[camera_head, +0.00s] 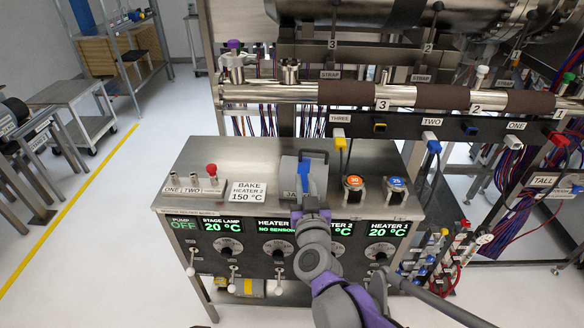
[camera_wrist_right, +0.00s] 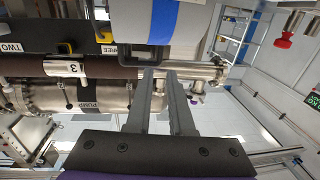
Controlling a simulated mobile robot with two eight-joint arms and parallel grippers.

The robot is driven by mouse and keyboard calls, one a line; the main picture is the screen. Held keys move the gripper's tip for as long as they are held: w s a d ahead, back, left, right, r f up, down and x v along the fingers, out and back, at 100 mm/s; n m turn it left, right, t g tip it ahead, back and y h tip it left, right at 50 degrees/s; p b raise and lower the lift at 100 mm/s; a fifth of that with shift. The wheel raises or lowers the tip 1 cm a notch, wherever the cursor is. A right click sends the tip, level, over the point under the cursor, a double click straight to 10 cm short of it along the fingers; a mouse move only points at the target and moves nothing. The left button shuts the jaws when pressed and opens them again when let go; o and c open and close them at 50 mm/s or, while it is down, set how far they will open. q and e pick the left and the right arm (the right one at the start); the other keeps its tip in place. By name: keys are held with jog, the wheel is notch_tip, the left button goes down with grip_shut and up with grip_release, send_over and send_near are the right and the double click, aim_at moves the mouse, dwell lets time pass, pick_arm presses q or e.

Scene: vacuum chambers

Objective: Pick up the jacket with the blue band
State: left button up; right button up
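The jacket with the blue band (camera_head: 288,173) is a grey rounded block on the steel bench top, with a dark loop handle and a label partly hidden by my arm. In the right wrist view the jacket (camera_wrist_right: 130,18) fills the top edge, its blue band and dark handle showing. My right gripper (camera_head: 312,212) is in front of the jacket in the head view. In the wrist view its fingers (camera_wrist_right: 161,72) have a gap between them and their tips are at the dark handle; contact is unclear. My left gripper is not in view.
Orange-topped (camera_head: 353,182) and blue-topped (camera_head: 396,183) clamps stand right of the jacket. Brown-wrapped pipes (camera_head: 345,93) run behind. A cart (camera_head: 70,95) and open floor lie left.

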aim_at(300, 156)
jog(key=w, duration=0.5)
jog(key=shift+a, duration=0.2)
jog(key=w, duration=0.4)
jog(key=w+a, duration=0.1)
jog(key=w, duration=0.1)
grip_shut()
jog(key=shift+s, duration=0.1)
dwell(1.0)
